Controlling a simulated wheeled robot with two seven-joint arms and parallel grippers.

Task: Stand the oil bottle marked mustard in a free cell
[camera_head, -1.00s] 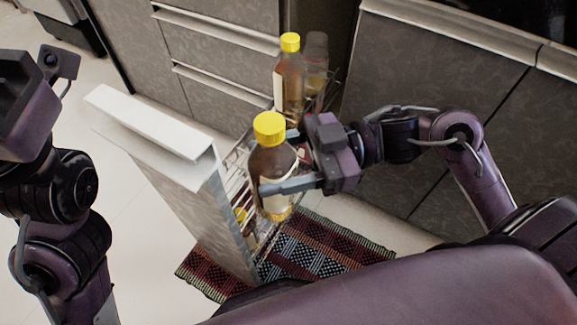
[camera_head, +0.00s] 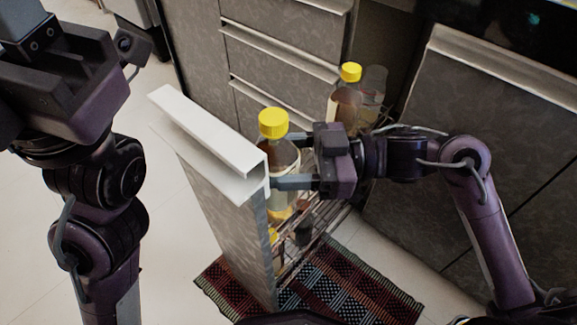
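A bottle with a yellow cap, amber contents and a pale label (camera_head: 281,160) stands upright just behind the pull-out drawer's front. Its label is too small to read, so I cannot tell whether it is the mustard one. My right gripper (camera_head: 283,160) reaches in from the right, with one finger across the bottle's near side and the other behind it; it looks shut on it. The wire rack of the pull-out drawer (camera_head: 318,226) is below; I cannot tell whether the bottle's base touches it. My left gripper (camera_head: 62,85) is at upper left, its fingertips not visible.
A second yellow-capped bottle (camera_head: 344,104) and a clear glass container (camera_head: 374,86) stand at the rack's far end. A small yellow cap (camera_head: 272,236) shows lower in the rack. The drawer's tall front panel and white handle (camera_head: 210,145) stand left. A woven rug (camera_head: 345,290) lies below.

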